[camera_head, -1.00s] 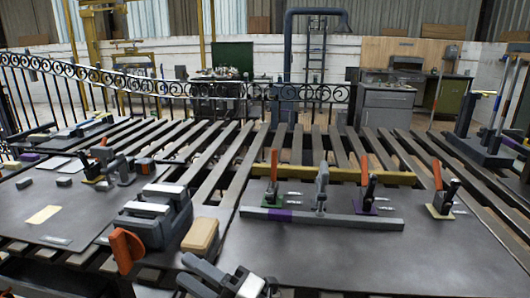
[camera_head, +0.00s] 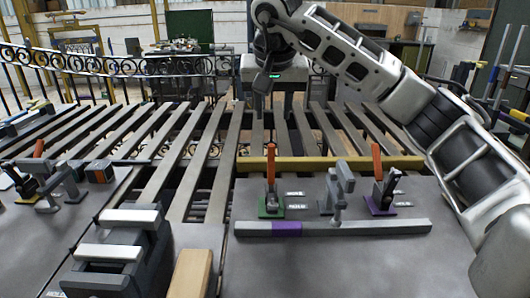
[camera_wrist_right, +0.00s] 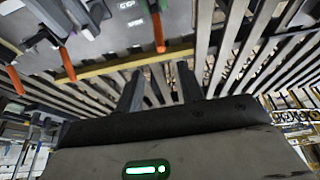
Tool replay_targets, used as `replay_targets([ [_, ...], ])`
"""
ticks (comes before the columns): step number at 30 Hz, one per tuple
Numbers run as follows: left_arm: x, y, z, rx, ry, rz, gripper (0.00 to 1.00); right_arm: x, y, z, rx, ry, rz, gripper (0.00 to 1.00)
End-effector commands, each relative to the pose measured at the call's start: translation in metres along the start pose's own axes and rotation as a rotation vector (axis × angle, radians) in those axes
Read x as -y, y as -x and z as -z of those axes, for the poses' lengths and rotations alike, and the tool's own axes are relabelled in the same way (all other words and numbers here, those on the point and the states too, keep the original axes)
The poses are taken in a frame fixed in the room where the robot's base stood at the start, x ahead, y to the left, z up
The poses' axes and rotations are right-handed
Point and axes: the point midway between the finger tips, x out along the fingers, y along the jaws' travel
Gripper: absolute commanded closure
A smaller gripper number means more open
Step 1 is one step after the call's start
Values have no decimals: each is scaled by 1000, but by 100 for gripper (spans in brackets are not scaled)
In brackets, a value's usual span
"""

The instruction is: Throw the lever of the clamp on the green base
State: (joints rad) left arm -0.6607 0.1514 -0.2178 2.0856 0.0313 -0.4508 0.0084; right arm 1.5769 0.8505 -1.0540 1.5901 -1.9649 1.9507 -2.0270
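The clamp on the green base (camera_head: 270,206) stands on the grey plate (camera_head: 340,265), its orange lever (camera_head: 271,161) upright. In the right wrist view, seen upside down, the orange lever nearest the fingers (camera_wrist_right: 158,32) appears to be that clamp's. My right gripper (camera_head: 272,92) is beyond the clamp and the yellow bar, apart from the lever. In the right wrist view its two fingers (camera_wrist_right: 158,92) are apart with nothing between them. My left gripper is out of view.
A clamp on a purple base (camera_head: 380,206) with an orange lever stands to the right. A grey post (camera_head: 341,190) stands between the two. A grey bar with a purple section (camera_head: 370,228) lies in front, a yellow bar (camera_head: 320,163) behind. A grey vise (camera_head: 122,250) is front left.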

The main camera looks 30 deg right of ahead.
Motion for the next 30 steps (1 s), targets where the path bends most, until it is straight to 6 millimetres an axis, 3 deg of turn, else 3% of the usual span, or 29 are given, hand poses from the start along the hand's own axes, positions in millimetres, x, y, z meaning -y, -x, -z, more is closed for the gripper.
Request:
replay_targets([
  [5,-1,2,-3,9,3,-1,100,-1,-27,-1,4,1,-5,62],
  [18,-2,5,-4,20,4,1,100,0,-120,-1,6,1,-2,62],
  [24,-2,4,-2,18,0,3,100,1,-146,-1,3,0,1,62],
  [30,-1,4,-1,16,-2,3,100,1,-156,-1,2,0,1,62],
])
